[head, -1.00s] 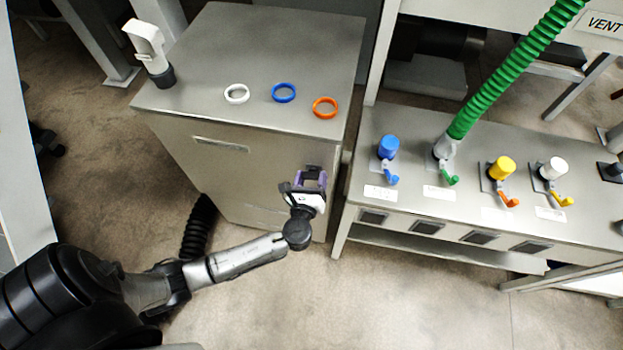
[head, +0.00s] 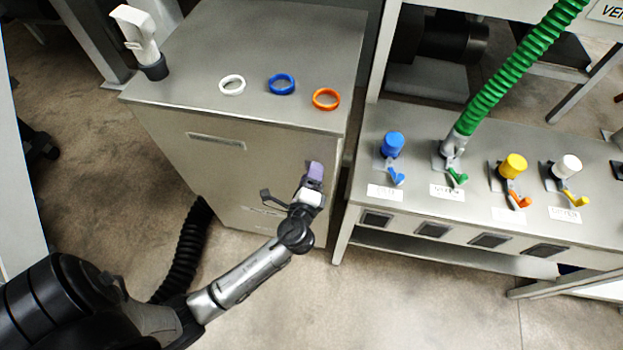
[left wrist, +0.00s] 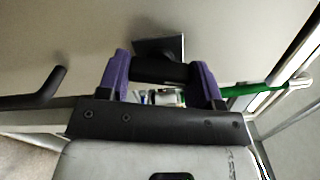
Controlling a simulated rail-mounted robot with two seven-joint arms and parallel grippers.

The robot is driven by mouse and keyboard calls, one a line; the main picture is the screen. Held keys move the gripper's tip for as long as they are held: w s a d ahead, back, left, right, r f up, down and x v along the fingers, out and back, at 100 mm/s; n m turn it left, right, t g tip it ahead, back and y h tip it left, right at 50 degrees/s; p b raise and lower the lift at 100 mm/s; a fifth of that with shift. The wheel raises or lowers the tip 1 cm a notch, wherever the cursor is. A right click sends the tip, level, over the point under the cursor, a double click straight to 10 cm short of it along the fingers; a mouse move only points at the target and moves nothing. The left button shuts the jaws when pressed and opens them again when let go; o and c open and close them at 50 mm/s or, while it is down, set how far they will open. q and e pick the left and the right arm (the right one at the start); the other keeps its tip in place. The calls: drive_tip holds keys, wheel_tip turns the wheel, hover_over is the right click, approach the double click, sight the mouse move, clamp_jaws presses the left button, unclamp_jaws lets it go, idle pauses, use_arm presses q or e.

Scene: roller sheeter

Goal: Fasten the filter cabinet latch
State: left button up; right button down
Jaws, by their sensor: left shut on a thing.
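The filter cabinet (head: 225,165) is a grey steel box with a flat top, left of the bench in the head view. My left gripper (head: 315,171) is at the right part of its front face, its purple fingers seen edge-on. In the left wrist view, my left gripper (left wrist: 160,85) has its purple fingers on either side of a dark cylindrical latch handle (left wrist: 160,70). A dark square plate (left wrist: 160,46) lies behind this handle on the cabinet face. The gripper is shut on the latch handle. In the head view the gripper hides the latch. My right gripper is out of view.
White (head: 232,84), blue (head: 281,83) and orange (head: 326,98) rings and a white device (head: 139,42) stand on the cabinet. The bench (head: 480,205) at right carries several coloured couplings and a green hose (head: 515,70). Floor is free in front.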

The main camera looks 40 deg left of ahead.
use_arm(q)
drive_tip(key=n+b, duration=0.1)
drive_tip(key=n, duration=0.2)
drive_tip(key=shift+f+b, duration=0.1)
drive_tip(key=shift+b, duration=0.2)
drive_tip(key=shift+n, duration=0.3)
drive_tip(key=o, duration=0.9)
drive_tip(key=b+v, duration=0.1)
drive_tip(key=v, duration=1.2)
drive_tip(key=shift+s+d, duration=0.2)
drive_tip(key=shift+s, duration=0.15)
